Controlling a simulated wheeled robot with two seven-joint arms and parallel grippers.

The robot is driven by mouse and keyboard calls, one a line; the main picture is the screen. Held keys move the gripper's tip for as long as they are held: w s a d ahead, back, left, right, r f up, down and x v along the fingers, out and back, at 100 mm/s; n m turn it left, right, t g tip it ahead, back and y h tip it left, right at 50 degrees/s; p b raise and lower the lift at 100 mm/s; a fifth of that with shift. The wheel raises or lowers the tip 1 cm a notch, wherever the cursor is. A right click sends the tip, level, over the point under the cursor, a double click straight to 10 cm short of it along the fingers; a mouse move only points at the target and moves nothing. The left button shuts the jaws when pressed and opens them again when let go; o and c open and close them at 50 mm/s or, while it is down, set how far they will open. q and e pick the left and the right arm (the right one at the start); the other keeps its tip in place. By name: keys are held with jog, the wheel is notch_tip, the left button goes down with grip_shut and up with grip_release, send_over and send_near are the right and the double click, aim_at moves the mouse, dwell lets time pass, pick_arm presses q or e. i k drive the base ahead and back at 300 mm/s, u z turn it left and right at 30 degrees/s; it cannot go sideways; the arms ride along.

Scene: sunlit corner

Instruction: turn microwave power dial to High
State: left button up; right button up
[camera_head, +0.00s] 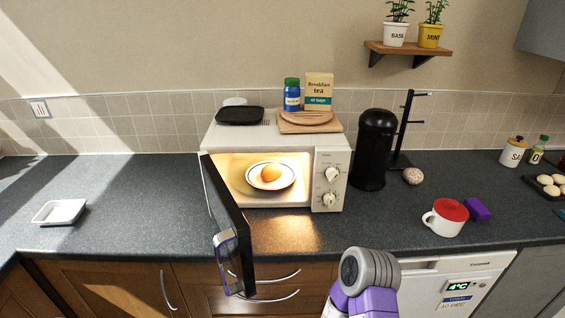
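The cream microwave (222,143) stands on the counter with its dark door (222,200) swung open toward the front. Its control panel (342,187) on the right carries two round dials, an upper dial (332,174) and a lower dial (328,200). Their markings are too small to read, so I cannot tell which is the power dial or where either points. A white plate (253,182) with an orange, egg-like item (271,172) sits inside the lit cavity. A grey and purple part of my arm shows at the bottom, below the panel. Neither gripper's fingers are visible.
A black canister (374,150) stands close right of the microwave, beside a black mug stand (404,130). A red-topped white mug (447,218) and purple block (477,209) are farther right. A white dish (60,212) lies left. The counter before the dials is clear.

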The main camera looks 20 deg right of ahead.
aim_at(332, 174)
jog(key=k, duration=1)
jog(key=z, duration=1.45)
jog(key=i, duration=1.05)
jog(key=u, duration=1.4)
